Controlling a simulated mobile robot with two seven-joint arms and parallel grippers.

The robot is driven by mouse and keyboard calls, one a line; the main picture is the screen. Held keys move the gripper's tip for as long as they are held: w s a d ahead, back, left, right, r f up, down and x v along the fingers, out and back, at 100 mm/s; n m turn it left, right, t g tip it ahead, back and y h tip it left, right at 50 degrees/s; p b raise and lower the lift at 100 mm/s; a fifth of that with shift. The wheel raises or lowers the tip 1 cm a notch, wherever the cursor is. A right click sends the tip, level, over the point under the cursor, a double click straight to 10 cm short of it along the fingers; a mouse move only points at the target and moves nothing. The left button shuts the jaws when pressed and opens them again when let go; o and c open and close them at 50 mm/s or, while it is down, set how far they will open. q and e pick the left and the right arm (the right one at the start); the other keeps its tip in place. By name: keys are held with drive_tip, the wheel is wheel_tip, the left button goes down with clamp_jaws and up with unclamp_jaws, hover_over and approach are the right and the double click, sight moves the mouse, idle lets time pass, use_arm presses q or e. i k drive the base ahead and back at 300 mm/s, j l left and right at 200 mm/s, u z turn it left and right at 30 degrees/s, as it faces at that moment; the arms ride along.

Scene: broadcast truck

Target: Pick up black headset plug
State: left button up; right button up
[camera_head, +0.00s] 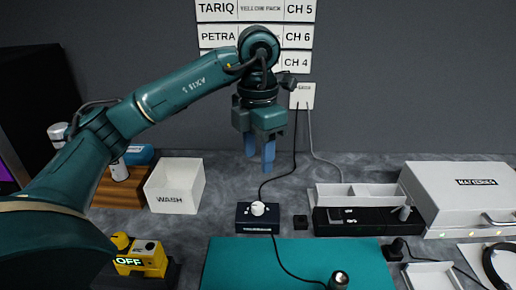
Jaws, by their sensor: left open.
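A small black piece (394,250) lies at the right edge of the teal mat, with a black cable running from it towards the black headset (497,266) at the right edge. It looks like the headset plug, but it is too small to be sure. My left gripper (259,154) hangs with its blue fingers pointing down, apart and empty, above the back of the worktop. It is well to the left of and higher than that black piece. My right gripper is out of view.
A teal mat (235,265) holds a dark cylindrical piece (339,279) on a cable. Behind it stand a dark box with a white knob (258,209), a small black block (300,222) and a black unit (345,228). A WASH bin (174,199), white case (460,190) and white tray (432,276) flank them.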

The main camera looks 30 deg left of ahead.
sight(398, 244)
drive_tip(key=k, duration=1)
